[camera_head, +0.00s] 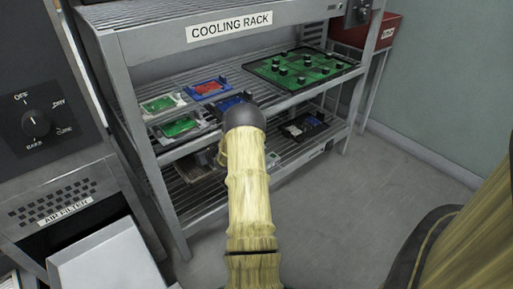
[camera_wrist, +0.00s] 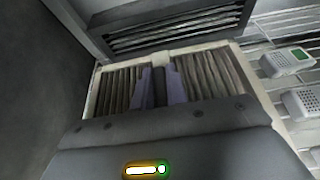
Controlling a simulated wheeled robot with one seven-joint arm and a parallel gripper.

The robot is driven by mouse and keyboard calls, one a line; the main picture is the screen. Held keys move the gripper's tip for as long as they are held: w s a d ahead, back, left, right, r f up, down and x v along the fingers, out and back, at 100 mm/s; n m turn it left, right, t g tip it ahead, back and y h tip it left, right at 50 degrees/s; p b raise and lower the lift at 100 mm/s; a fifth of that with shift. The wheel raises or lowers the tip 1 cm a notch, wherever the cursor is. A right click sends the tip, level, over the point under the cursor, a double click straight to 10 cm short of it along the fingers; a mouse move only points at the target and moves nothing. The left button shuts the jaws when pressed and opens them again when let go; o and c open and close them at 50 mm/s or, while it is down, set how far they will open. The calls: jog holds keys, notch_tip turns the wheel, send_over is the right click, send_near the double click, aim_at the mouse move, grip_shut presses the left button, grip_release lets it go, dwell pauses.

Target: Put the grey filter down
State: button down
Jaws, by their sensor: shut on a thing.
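The grey filter (camera_wrist: 213,75) fills the middle of the wrist view, with dark grey pleats in a pale cream frame. My gripper (camera_wrist: 160,88) is shut on its middle bar. I cannot tell whether the filter touches the surface under it. In the head view my arm hides the gripper, which is at the cooling rack (camera_head: 150,42). A brownish pleated piece with a pale edge (camera_head: 198,166) shows low on the rack, left of my arm; it may be the filter.
A green circuit board (camera_head: 303,68) and small green, red and blue boards lie on the rack's upper shelf. Pale devices (camera_wrist: 288,61) stand on slats right of the filter. A slot labelled air filter (camera_head: 65,212) is at left. Floor right of the rack is clear.

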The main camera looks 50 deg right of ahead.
jog(key=shift+s, duration=0.2)
jog(key=shift+a+f, duration=0.1)
jog(key=shift+f, duration=0.1)
notch_tip(320, 180, down, 6)
jog(key=b, duration=0.3)
jog(key=shift+r+b, duration=0.15)
jog(key=shift+b, duration=0.2)
jog(key=shift+f+b, duration=1.25)
jog(key=shift+f, duration=0.6)
jog(key=shift+f, duration=0.15)
jog(key=c, duration=1.4)
grip_release()
